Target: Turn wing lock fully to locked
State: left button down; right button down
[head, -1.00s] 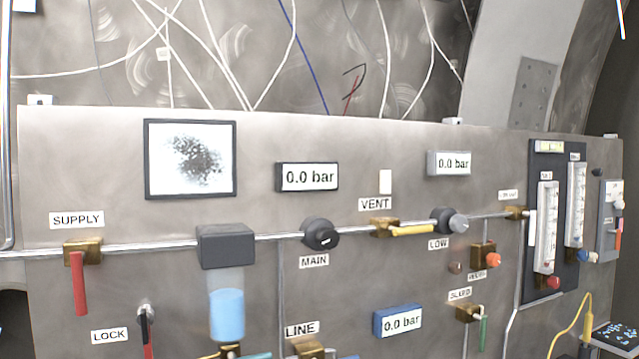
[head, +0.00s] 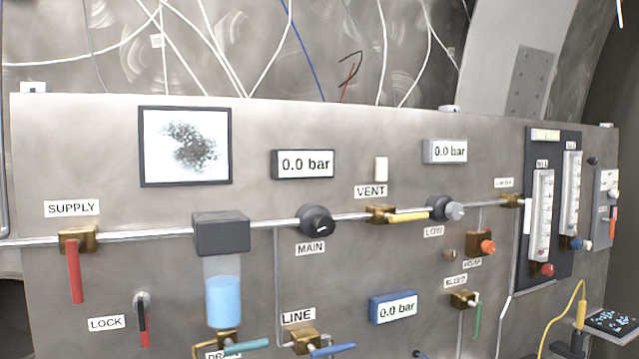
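The wing lock (head: 142,318) is at the lower left of the panel, beside the LOCK label (head: 107,323). It has a light metal boss at the top and a narrow black and red handle hanging down from it, close to vertical. Neither of my grippers shows in the head view, so nothing of mine is seen touching the lock.
Left of the lock hangs the red SUPPLY handle (head: 75,271). Right of it is a bowl of blue liquid (head: 224,296) with the teal DRAIN handle (head: 245,345) below. The blue LINE handle (head: 331,350) is farther right.

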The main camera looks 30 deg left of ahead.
aim_at(141, 306)
jog(key=u, duration=0.4)
jog(key=j+u, duration=0.1)
jog(key=u, duration=0.75)
jog(key=j+u, duration=0.1)
jog(key=u, duration=0.35)
jog(key=k+l+z, duration=0.15)
jog(key=l, duration=0.15)
